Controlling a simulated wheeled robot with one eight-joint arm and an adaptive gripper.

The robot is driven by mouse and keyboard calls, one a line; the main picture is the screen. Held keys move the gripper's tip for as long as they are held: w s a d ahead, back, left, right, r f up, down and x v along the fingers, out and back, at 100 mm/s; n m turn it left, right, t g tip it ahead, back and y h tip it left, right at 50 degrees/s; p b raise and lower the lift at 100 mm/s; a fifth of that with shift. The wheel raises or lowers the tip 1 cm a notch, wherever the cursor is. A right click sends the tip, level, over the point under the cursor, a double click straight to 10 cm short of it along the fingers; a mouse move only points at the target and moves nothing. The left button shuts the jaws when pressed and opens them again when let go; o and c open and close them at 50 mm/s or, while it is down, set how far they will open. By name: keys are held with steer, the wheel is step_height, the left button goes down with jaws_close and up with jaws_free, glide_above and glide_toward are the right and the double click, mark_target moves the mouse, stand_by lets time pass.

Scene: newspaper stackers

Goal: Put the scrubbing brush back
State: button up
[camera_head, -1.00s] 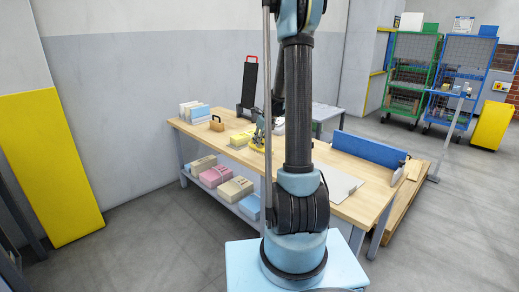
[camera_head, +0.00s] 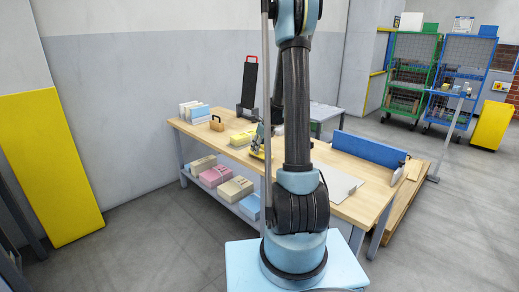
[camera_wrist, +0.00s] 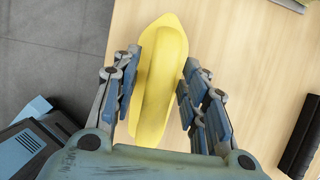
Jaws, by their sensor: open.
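The yellow scrubbing brush (camera_wrist: 158,85), a pointed oval body with a long raised grip, lies on the wooden bench top (camera_wrist: 225,45) in the wrist view. My gripper (camera_wrist: 158,78) is open, with one finger on each side of the raised grip and small gaps visible beside it. In the head view the brush (camera_head: 257,155) is a small yellow patch below my gripper (camera_head: 257,145), partly hidden by my arm.
A yellow bundle (camera_head: 242,138), a tan block with dark handle (camera_head: 217,123) and upright white-blue stacks (camera_head: 194,112) stand on the bench. A black upright stand (camera_head: 249,85) is behind. A blue panel (camera_head: 368,149) edges the right side. Boxes (camera_head: 235,189) fill the lower shelf.

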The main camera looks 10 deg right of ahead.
steer(key=shift+r, duration=0.15)
steer(key=v, duration=1)
steer(key=shift+s+d+r, duration=0.1)
steer(key=shift+r, duration=0.1)
steer(key=s+a+r+n+g+h, duration=0.1)
steer(key=s+a+r+n, duration=0.1)
steer(key=s+n, duration=0.7)
steer(key=s+a+r+n, duration=0.1)
steer(key=s+r+n, duration=0.35)
steer(key=s, duration=0.95)
steer(key=s+f+n, duration=0.4)
steer(key=s+n, duration=0.3)
steer(key=s, duration=0.2)
steer(key=s+f+n+h, duration=0.1)
steer(key=s+f+n, duration=0.4)
steer(key=s+n, duration=0.3)
steer(key=shift+s+d+f+h, duration=0.25)
steer(key=shift+s+d+h, duration=0.05)
steer(key=shift+s+d, duration=0.1)
steer(key=shift+n, duration=0.25)
